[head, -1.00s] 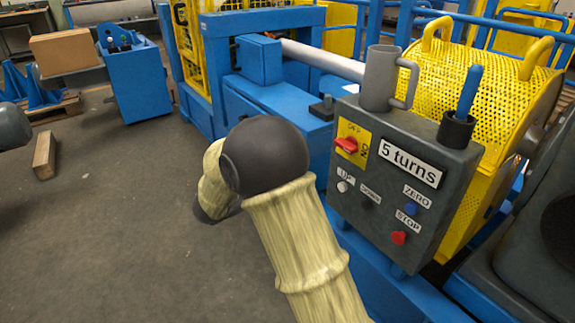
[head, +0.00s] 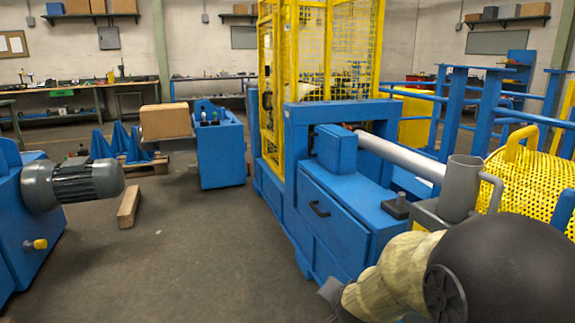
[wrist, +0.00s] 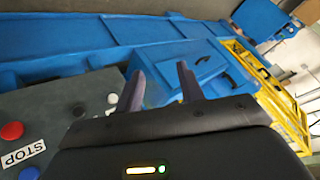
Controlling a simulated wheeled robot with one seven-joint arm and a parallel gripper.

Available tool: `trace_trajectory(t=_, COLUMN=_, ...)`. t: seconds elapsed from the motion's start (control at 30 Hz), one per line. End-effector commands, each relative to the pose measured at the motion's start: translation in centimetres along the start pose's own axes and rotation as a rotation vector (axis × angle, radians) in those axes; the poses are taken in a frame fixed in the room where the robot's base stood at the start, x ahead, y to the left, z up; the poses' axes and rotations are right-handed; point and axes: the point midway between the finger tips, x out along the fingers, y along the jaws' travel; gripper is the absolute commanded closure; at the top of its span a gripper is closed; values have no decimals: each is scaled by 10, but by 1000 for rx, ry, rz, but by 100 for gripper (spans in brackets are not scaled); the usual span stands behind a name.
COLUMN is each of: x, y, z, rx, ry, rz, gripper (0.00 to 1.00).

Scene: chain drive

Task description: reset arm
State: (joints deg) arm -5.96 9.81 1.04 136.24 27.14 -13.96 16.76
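My arm, with dark joints and pale yellow sleeves, fills the lower right of the head view. My gripper (wrist: 163,88) shows in the wrist view with its two fingers apart and nothing between them. It is close to the grey control box (wrist: 60,100), whose red, blue and white buttons and STOP label show at the left. In the head view only a small part of the box shows behind my arm, with a grey mug (head: 461,188) on top. The gripper's fingers are not clearly visible in the head view.
The blue machine (head: 345,205) with a yellow mesh cage (head: 330,60) stands just beyond my arm. A yellow perforated guard (head: 530,175) is at the right. A motor (head: 75,184) and a wooden block (head: 129,207) are at the left. The floor (head: 190,270) between is clear.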

Motion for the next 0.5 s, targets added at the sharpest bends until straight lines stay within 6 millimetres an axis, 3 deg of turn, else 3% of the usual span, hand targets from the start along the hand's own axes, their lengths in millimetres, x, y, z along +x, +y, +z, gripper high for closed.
trace_trajectory(t=0.3, x=-66, y=77, z=66, rx=-477, ry=-401, rz=121, gripper=62)
trace_trajectory(t=0.47, x=-100, y=114, z=86, rx=-652, ry=-562, rz=177, gripper=62)
trace_trajectory(t=0.5, x=-108, y=113, z=83, rx=-670, ry=-577, rz=181, gripper=62)
